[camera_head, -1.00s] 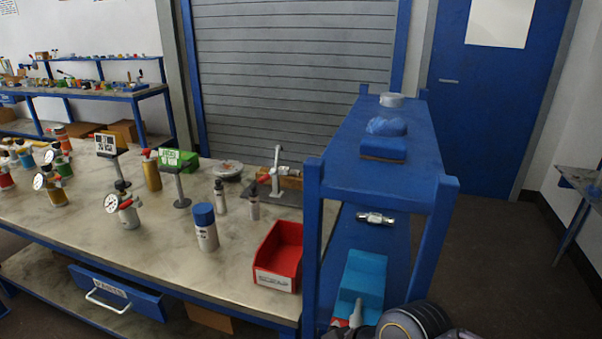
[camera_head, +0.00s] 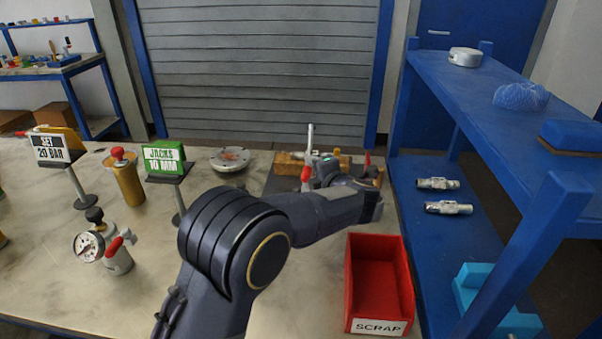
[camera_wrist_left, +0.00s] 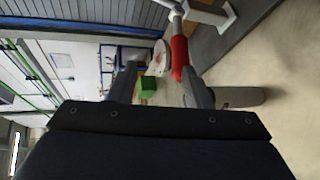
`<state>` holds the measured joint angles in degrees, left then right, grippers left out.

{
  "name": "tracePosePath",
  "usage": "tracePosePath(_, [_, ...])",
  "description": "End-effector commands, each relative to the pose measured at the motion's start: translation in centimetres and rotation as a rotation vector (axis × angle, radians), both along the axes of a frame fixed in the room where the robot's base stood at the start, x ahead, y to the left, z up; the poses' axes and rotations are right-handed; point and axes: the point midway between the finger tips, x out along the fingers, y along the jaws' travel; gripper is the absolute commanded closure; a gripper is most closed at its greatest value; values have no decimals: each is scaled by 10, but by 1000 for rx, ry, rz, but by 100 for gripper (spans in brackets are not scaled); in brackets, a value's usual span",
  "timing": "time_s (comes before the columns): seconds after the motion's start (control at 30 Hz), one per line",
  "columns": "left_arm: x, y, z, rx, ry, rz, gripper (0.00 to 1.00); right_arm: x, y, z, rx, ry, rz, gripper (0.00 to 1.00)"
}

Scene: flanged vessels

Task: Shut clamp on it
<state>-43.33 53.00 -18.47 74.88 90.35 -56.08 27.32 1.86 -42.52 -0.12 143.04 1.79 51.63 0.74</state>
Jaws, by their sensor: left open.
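A metal clamp with an upright bar (camera_head: 310,140) stands on a wooden block on a dark plate at the back of the bench. Its red handle (camera_head: 307,176) shows just left of my left gripper (camera_head: 323,167). In the left wrist view the red handle (camera_wrist_left: 180,58) is close to the right-hand finger, on the inner side of my left gripper (camera_wrist_left: 160,80). The fingers are apart and not closed on it; whether one touches it I cannot tell. My arm hides part of the clamp's base in the head view. My right gripper is out of view.
A red scrap bin (camera_head: 378,285) stands at the bench's right front. A blue shelf (camera_head: 440,225) with metal fittings rises at the right.

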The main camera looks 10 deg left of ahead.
Motion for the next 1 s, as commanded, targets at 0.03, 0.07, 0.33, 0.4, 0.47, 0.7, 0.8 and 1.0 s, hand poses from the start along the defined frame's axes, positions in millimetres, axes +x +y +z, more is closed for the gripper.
tracePosePath(0.03, [-3, -10, -11, 3, -2, 34, 55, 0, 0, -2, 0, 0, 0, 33])
tracePosePath(0.07, [-5, -13, -15, 2, -3, 53, 55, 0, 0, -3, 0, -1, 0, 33])
tracePosePath(0.33, [-2, -14, -31, -2, -5, 119, 55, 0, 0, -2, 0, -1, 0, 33])
tracePosePath(0.4, [7, -7, -35, 0, -4, 120, 55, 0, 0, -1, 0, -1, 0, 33])
tracePosePath(0.47, [15, -2, -37, 0, -4, 119, 55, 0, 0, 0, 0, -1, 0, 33])
tracePosePath(0.7, [42, 16, -47, -1, -4, 117, 55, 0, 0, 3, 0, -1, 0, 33])
tracePosePath(0.8, [47, 19, -49, 0, -4, 115, 55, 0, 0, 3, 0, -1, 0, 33])
tracePosePath(1.0, [49, 20, -50, -1, -3, 114, 55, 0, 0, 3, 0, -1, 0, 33])
